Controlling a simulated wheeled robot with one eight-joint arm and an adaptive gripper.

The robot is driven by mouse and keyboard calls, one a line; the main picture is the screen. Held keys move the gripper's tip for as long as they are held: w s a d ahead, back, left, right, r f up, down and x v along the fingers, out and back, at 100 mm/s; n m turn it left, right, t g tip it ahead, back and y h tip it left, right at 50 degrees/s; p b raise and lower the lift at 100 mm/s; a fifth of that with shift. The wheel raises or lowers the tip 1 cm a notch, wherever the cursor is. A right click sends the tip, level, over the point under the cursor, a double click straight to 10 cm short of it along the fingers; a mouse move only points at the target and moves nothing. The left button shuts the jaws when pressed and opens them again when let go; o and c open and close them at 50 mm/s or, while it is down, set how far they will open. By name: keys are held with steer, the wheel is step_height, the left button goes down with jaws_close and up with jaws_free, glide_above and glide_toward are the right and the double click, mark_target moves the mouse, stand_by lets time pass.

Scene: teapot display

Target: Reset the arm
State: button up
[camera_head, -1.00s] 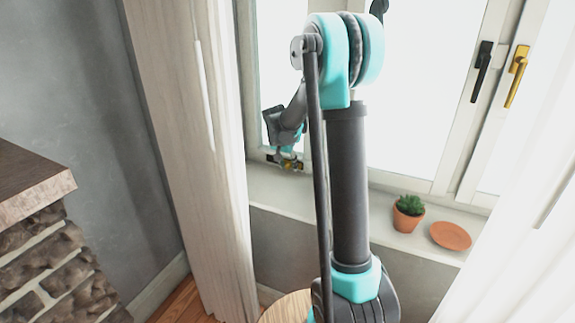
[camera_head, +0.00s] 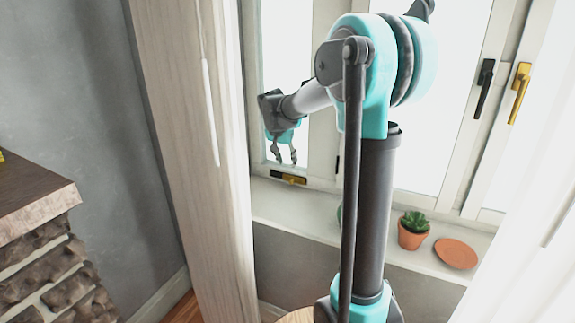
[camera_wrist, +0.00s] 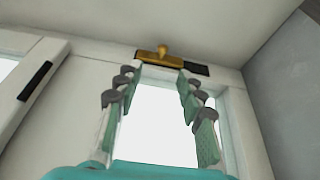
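My gripper (camera_head: 285,155) hangs fingers-down in front of the left window pane in the head view, above the sill. Its fingers are spread, with empty space between them. The wrist view shows the same open fingers (camera_wrist: 157,78) against the bright glass, holding nothing. My arm rises in the middle of the head view, bends at the top and reaches left toward the window.
A brass fitting on a dark plate (camera_head: 290,179) is below the gripper at the window frame. A potted succulent (camera_head: 413,232) and a terracotta saucer (camera_head: 456,253) sit on the sill (camera_head: 300,215). A curtain (camera_head: 195,150) hangs left of the arm.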

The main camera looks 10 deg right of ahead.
steer(key=s+d+f+n, duration=0.1)
steer(key=s+f, duration=0.1)
steer(key=s, duration=0.3)
steer(key=s+f+n+y, duration=0.1)
steer(key=s+f, duration=0.2)
steer(key=s, duration=0.3)
steer(key=s+d+f+n, duration=0.1)
steer(key=s+f, duration=0.2)
steer(key=s, duration=0.3)
steer(key=shift+s+d+n, duration=0.1)
steer(key=shift+d+n, duration=0.25)
steer(key=shift+n, duration=0.05)
steer(key=s+f+n, duration=0.1)
steer(key=s+f, duration=0.3)
steer(key=s, duration=0.3)
steer(key=s+f+n+y, duration=0.1)
steer(key=s+f+n, duration=0.1)
steer(key=s+f, duration=0.2)
steer(key=s, duration=0.3)
steer(key=shift+t+y, duration=0.3)
steer(key=shift+r, duration=0.1)
